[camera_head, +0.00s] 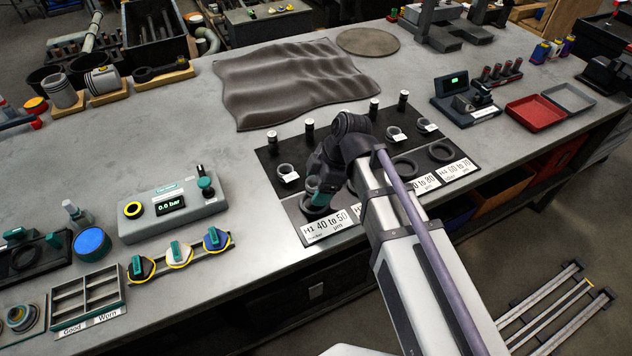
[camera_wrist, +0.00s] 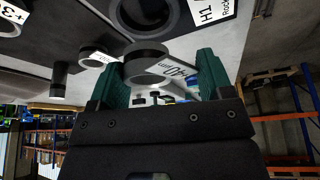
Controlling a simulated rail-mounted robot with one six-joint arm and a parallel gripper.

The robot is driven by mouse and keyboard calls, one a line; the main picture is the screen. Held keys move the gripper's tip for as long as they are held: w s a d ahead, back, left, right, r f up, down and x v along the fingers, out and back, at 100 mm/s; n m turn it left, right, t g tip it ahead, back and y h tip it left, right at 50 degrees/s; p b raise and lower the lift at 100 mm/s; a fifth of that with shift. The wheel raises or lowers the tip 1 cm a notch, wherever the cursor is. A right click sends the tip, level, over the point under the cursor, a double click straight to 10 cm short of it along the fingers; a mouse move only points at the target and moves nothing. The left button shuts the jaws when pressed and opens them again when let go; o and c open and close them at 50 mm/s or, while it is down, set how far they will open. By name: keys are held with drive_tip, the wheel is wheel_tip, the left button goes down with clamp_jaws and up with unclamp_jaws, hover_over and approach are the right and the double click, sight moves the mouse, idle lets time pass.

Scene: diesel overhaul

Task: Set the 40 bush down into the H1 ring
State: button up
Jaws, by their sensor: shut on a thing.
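My gripper (camera_wrist: 160,85) has teal fingers closed on the 40 bush, one on each side. The 40 bush (camera_wrist: 148,56) is a short dark ring with a white label reading 40. In the wrist view it hangs apart from the H1 ring (camera_wrist: 150,10), a wide dark ring at the top edge beside the H1 label. In the head view my gripper (camera_head: 319,188) is low over the H1 ring (camera_head: 314,211) on the mat's near left. The bush is not clear in the head view, so its exact height and alignment over the ring cannot be told.
Another labelled bush (camera_head: 288,174) stands just behind the H1 place. Upright pins (camera_head: 310,128) line the back of the black mat. More rings (camera_head: 441,152) lie to the right, past my arm. A pressure box (camera_head: 172,208) stands left; the bench between is clear.

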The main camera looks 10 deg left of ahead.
sight(312, 209)
drive_tip(key=shift+f+b, duration=2.5)
drive_tip(key=shift+f, duration=0.2)
drive_tip(key=shift+s+d+f+b, duration=0.1)
drive_tip(key=shift+s+f+b, duration=0.05)
drive_tip(key=shift+s+b, duration=0.15)
drive_tip(key=shift+s+d+f, duration=0.1)
drive_tip(key=shift+f, duration=0.1)
drive_tip(key=shift+b, duration=0.35)
drive_tip(key=shift+c, duration=0.7)
drive_tip(key=o, duration=0.7)
drive_tip(key=shift+f, duration=0.15)
drive_tip(key=o, duration=0.4)
drive_tip(key=shift+w+a, duration=0.2)
drive_tip(key=shift+w, duration=0.05)
drive_tip(key=shift+c, duration=0.4)
drive_tip(key=shift+w, duration=0.1)
drive_tip(key=shift+c, duration=0.3)
drive_tip(key=shift+r, duration=0.2)
